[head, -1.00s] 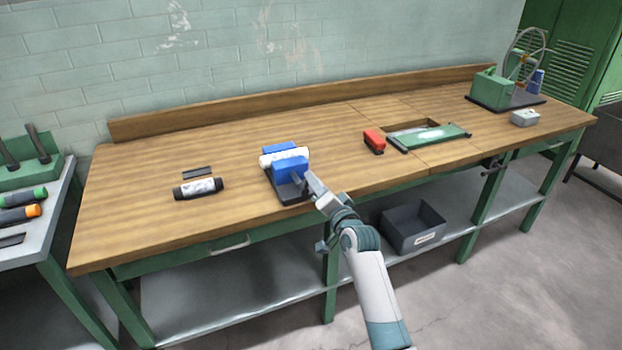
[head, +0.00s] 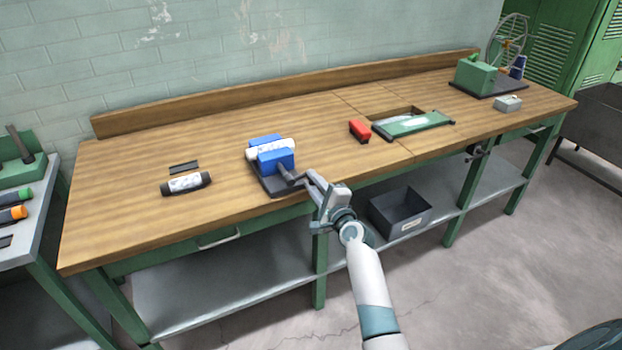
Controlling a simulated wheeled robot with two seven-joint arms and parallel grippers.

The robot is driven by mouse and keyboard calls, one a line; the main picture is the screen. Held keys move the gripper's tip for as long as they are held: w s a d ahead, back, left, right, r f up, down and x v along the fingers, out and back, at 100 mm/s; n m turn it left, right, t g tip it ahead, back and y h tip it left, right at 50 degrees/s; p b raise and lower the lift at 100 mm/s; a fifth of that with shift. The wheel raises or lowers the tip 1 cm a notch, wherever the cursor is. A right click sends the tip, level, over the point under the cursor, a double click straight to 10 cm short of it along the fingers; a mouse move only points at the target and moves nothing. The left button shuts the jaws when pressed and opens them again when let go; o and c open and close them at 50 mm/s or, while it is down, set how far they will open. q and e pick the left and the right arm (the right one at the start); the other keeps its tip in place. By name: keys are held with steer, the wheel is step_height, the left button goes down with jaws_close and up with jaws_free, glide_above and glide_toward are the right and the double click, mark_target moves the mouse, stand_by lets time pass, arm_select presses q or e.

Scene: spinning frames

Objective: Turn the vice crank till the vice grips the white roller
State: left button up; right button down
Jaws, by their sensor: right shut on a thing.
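The vice has a blue rear jaw (head: 265,140), a blue front jaw (head: 276,163) and a dark base (head: 268,186) at the front edge of the workbench. The white roller (head: 253,153) lies between the two jaws, its ends sticking out. I cannot tell whether both jaws touch it. The grey crank (head: 290,177) comes out of the front of the vice towards me. My right gripper (head: 318,188) is shut on the crank's outer end, just beyond the bench's front edge; its fingers hide the handle. My left gripper is not in view.
A dark roller with a pale label (head: 186,184) and a dark flat strip (head: 183,167) lie left of the vice. A red block (head: 360,131) and a green-framed tray (head: 410,125) lie to the right. A grey bin (head: 399,214) stands on the lower shelf.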

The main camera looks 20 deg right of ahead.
steer(key=shift+f+m, duration=0.5)
steer(key=shift+m, duration=0.35)
steer(key=shift+f+m, duration=0.45)
steer(key=shift+m, duration=0.4)
steer(key=shift+d, duration=0.1)
steer(key=c, duration=1.6)
jaws_free()
steer(key=shift+s+r, duration=0.2)
steer(key=shift+r, duration=0.05)
steer(key=s, duration=0.5)
steer(key=s+b, duration=0.1)
steer(key=s, duration=0.5)
steer(key=s+b, duration=0.1)
steer(key=s, duration=0.5)
steer(key=shift+s+d, duration=0.25)
steer(key=shift+d, duration=0.1)
